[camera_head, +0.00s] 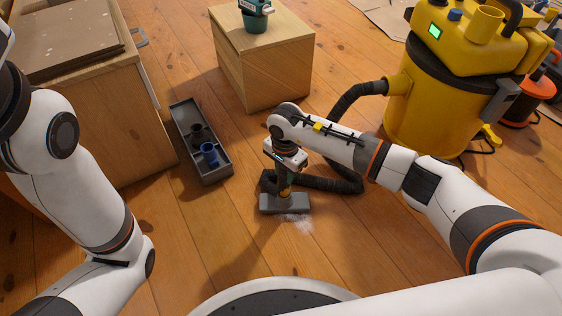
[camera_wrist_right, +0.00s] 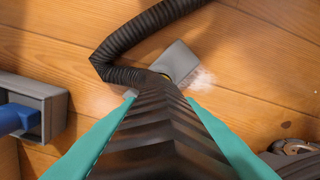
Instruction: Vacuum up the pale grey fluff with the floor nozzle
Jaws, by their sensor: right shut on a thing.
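The grey floor nozzle (camera_head: 284,204) rests on the wooden floor near the middle of the head view. It also shows in the right wrist view (camera_wrist_right: 176,62). A patch of pale grey fluff (camera_head: 300,222) lies on the boards along the nozzle's near right edge; the wrist view shows fluff (camera_wrist_right: 201,78) beside the nozzle too. My right gripper (camera_head: 285,180) points down above the nozzle, its teal fingers shut on the dark ribbed handle (camera_wrist_right: 160,120). Only the arm of my left gripper shows, at the left of the head view; the gripper itself is out of view.
A yellow vacuum (camera_head: 430,110) stands at the upper right, with its black hose (camera_head: 352,100) curving to the nozzle. A grey tray (camera_head: 217,175) with attachments lies left of the nozzle. A wooden box (camera_head: 262,65) and cabinet (camera_head: 110,130) stand behind. The floor at front right is clear.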

